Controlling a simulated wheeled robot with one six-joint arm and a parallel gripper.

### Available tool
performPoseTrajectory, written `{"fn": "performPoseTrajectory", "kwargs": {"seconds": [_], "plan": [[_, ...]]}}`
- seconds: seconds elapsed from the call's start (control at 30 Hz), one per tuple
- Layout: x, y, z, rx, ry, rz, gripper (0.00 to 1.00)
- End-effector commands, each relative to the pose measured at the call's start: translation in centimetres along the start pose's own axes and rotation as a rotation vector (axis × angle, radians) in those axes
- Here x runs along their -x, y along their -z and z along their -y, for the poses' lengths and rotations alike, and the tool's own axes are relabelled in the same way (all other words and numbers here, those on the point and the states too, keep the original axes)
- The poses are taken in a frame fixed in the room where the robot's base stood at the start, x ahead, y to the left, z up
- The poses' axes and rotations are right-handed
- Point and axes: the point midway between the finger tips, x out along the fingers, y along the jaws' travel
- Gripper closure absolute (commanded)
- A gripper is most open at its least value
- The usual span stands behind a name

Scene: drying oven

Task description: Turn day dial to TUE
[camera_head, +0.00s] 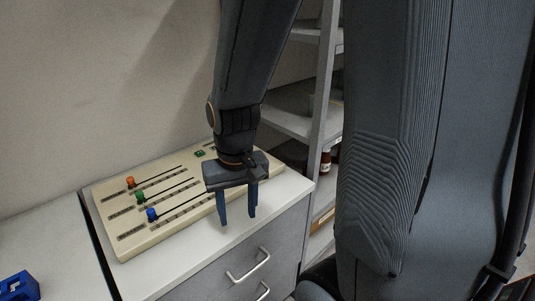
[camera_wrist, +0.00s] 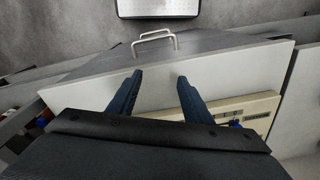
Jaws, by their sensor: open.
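A beige control panel (camera_head: 133,246) lies on a white cabinet top in the head view. It has an orange knob (camera_head: 130,182), a green knob (camera_head: 140,196) and a blue knob (camera_head: 151,214) on slots with dark label strips. I cannot make out a day dial or any lettering. My gripper (camera_head: 238,218) points down, open and empty, at the panel's front right edge, and hides part of it. In the wrist view my gripper (camera_wrist: 160,76) has its fingers apart above the white top, with part of the panel (camera_wrist: 258,104) at right.
The white cabinet top (camera_head: 284,203) is bare in front of the panel. Drawers with metal handles (camera_head: 248,266) are below it. A grey shelf unit (camera_head: 288,122) with bottles stands at right. A blue object (camera_head: 18,286) sits at lower left. A wall is behind.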

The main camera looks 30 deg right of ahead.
Motion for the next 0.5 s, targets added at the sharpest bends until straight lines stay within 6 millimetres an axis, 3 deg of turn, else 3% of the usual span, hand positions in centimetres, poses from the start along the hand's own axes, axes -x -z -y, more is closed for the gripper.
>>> {"fn": "performPoseTrajectory", "kwargs": {"seconds": [0.17,0.3,0.5], "plan": [[1.2,6.4,-2.1,-0.565,0.068,0.029,0.55],[2.4,12.3,-5.0,-1.106,0.151,0.082,0.55],[4.0,18.8,-9.4,-1.698,0.263,0.182,0.55]]}}
